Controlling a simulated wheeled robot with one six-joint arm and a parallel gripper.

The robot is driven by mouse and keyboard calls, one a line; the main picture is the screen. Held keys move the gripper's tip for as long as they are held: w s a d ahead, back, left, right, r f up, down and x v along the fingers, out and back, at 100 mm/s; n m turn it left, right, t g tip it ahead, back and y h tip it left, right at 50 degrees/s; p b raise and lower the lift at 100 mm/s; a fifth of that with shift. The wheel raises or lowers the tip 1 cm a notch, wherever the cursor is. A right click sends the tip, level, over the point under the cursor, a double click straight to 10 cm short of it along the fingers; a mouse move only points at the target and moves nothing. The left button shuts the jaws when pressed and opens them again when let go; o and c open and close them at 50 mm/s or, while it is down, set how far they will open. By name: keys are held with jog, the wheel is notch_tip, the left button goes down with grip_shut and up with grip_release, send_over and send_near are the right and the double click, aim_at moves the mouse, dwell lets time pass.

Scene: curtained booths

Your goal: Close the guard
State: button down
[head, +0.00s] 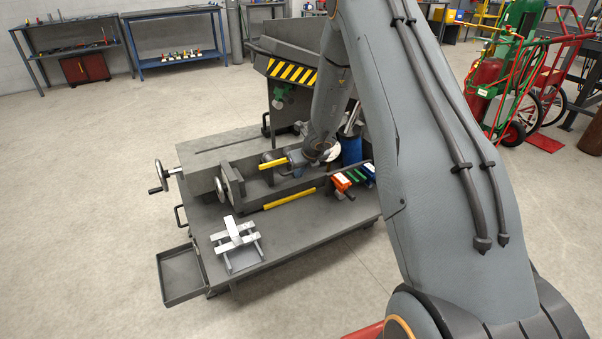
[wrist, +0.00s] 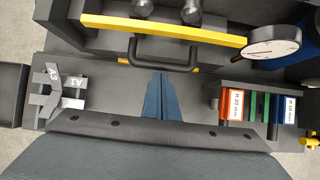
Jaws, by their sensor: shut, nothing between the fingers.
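A raised dark cover with yellow-and-black hazard stripes (head: 291,72) stands over the back of the machine bed (head: 235,178) in the head view; it looks like the guard, standing open. My gripper (head: 297,164) is over the bed, well below and in front of that cover, and partly hidden by my arm. In the wrist view its fingers (wrist: 160,82) are shut and empty, pointing toward a black bar handle (wrist: 160,56). A yellow bar (wrist: 165,29) runs just beyond the handle. I cannot tell whether the fingers touch the handle or whether it belongs to the guard.
A light metal fixture (head: 236,240) stands at the front left of the machine table. Orange, green and blue blocks (head: 345,182) and a white dial gauge (wrist: 272,45) are at the right. An empty tray (head: 182,275) juts out at front left. Open floor lies left.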

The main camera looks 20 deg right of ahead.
jog(key=w+r+p, duration=0.1)
jog(key=r+p, duration=0.1)
jog(key=p, duration=0.2)
jog(key=w+r+p, duration=0.1)
jog(key=r+p, duration=0.1)
jog(key=p, duration=0.3)
jog(key=w+r+p, duration=0.1)
jog(key=r+p, duration=0.1)
jog(key=p, duration=0.3)
jog(key=shift+w+a+r, duration=0.3)
jog(key=shift+a, duration=0.1)
jog(key=s+a+r+n+g+p, duration=0.1)
jog(key=s+a+r+n, duration=0.3)
jog(key=s+r+n, duration=0.45)
jog(key=s+a+r+n+g+p, duration=0.1)
jog(key=s+a+r+n, duration=0.2)
jog(key=s+r+n, duration=0.6)
jog(key=s+r+n+g, duration=0.1)
jog(key=s+r+n, duration=0.3)
jog(key=s+n, duration=0.4)
jog(key=s+a+r+n+g+h+b, duration=0.1)
jog(key=s+r+n, duration=0.2)
jog(key=s+n, duration=0.6)
jog(key=s, duration=0.8)
jog(key=shift+s+r+g, duration=0.3)
jog(key=shift+r+g, duration=0.1)
